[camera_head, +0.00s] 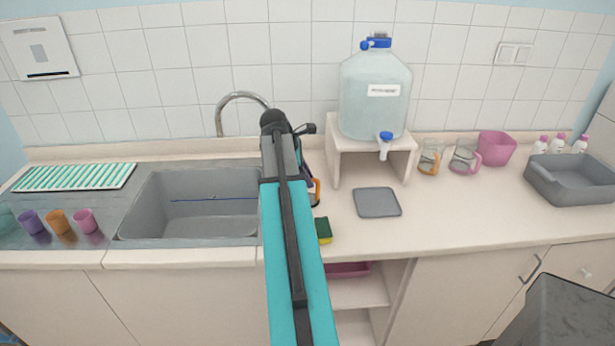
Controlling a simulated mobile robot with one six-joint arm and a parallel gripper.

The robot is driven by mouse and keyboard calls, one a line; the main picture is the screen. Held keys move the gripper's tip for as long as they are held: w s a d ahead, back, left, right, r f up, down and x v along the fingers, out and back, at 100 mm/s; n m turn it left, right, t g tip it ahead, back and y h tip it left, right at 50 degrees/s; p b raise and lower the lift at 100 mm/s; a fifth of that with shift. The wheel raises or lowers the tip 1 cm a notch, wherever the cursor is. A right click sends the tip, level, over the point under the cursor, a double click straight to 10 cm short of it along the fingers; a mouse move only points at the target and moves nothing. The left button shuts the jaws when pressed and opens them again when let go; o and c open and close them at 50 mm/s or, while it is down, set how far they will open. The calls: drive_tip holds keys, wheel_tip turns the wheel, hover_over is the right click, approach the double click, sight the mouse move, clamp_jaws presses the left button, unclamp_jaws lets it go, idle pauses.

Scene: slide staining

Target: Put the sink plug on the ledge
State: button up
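I cannot make out the sink plug in this view. The grey sink (190,207) is set in the counter at left, and the floor that shows has no clear plug on it. A thin dark blue rod or line (215,198) runs across the sink. A pale ledge (150,153) runs along the foot of the tiled wall behind the sink. My teal and black arm rises in the middle and covers the sink's right end. My gripper is hidden behind the arm, so its fingers and anything in them do not show.
A large water bottle (375,95) stands on a white stand (345,160). A grey square mat (377,202), a sponge (323,231), glass jugs (465,157) and a grey tub (570,180) are on the right. Small coloured cups (58,221) stand left. The right front counter is clear.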

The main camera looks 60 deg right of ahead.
drive_tip(key=shift+o, duration=1.2)
drive_tip(key=shift+r, duration=0.15)
drive_tip(key=b+v, duration=0.2)
drive_tip(key=v, duration=1)
